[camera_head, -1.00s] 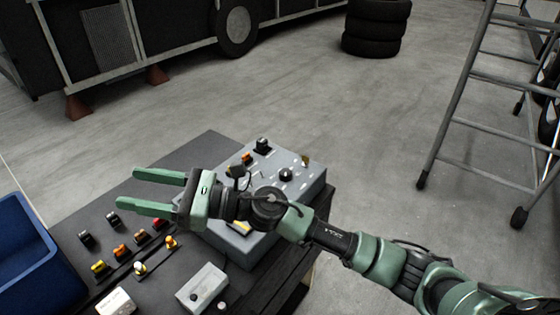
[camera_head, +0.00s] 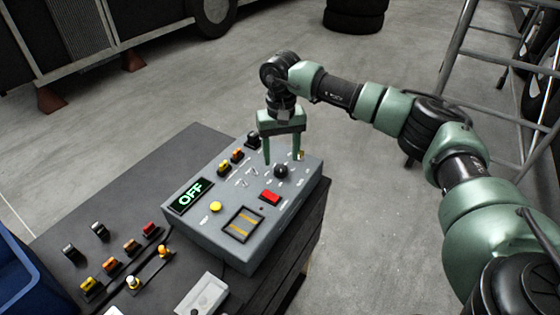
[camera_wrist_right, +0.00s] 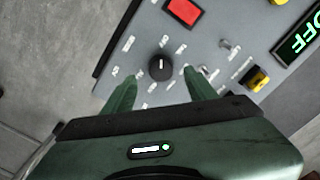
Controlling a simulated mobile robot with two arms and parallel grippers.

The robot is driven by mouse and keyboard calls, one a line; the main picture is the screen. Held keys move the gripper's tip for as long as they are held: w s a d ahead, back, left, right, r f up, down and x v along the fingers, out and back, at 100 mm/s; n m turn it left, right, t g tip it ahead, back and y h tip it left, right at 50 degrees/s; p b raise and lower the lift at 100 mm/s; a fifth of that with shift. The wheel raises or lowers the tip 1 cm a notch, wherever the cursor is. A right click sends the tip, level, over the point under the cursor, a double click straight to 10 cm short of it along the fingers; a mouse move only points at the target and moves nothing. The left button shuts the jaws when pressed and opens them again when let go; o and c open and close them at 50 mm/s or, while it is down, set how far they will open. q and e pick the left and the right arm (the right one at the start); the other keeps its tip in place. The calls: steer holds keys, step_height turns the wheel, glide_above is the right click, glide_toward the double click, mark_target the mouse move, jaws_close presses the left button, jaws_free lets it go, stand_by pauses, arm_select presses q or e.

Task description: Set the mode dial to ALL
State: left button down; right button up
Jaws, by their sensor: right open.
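The mode dial is a round black knob (camera_head: 281,171) on the grey control box (camera_head: 205,235), with small labels around it that are too small to read in the head view. In the right wrist view the dial (camera_wrist_right: 159,67) shows a short white pointer mark, with label plates around it. My right gripper (camera_head: 282,160) points down over the box, its fingers open, one on each side of the dial and apart from it. In the wrist view the fingertips (camera_wrist_right: 160,72) flank the dial. The box's display (camera_head: 190,195) reads OFF in green. My left gripper is not in view.
The box also carries a red button (camera_head: 269,197), a yellow button (camera_head: 216,206), a striped panel (camera_head: 243,225) and several switches. Loose connectors (camera_head: 112,262) and a pale small box (camera_head: 203,296) lie on the dark table (camera_head: 130,190). A blue bin (camera_head: 15,275) stands at left, a ladder (camera_head: 455,60) at right.

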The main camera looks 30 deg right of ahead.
mark_target(281, 168)
steer(key=shift+f+p, duration=0.4)
steer(key=shift+f, duration=1.6)
jaws_close()
steer(key=shift+w, duration=0.1)
